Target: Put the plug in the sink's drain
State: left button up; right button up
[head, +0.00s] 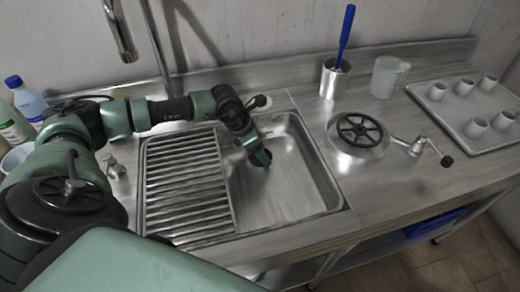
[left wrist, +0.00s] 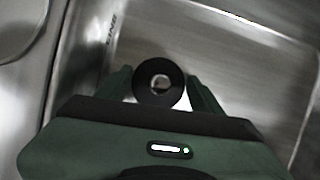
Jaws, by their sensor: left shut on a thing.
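My left gripper (head: 262,158) reaches down into the steel sink basin (head: 305,180), near its left side. In the left wrist view the left gripper (left wrist: 160,88) is shut on the plug (left wrist: 144,86), a round black piece with a pale, shiny centre, seen end-on between the fingers. I cannot make out the plug in the head view, where the gripper covers it. I cannot see the drain in either view; the gripper and plug may hide it. Whether the plug touches the basin floor I cannot tell. My right gripper is not in view.
A ribbed drainboard (head: 185,185) lies left of the basin. A tap (head: 122,35) hangs behind. Right of the basin stand a blue-handled brush in a steel cup (head: 334,80), a jug (head: 388,77), a black handwheel (head: 360,130) and a tray (head: 440,112) of cups. The basin's right part is empty.

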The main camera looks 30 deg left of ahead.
pick_arm(q)
jog(key=o, duration=1.4)
jog(key=shift+o, duration=0.2)
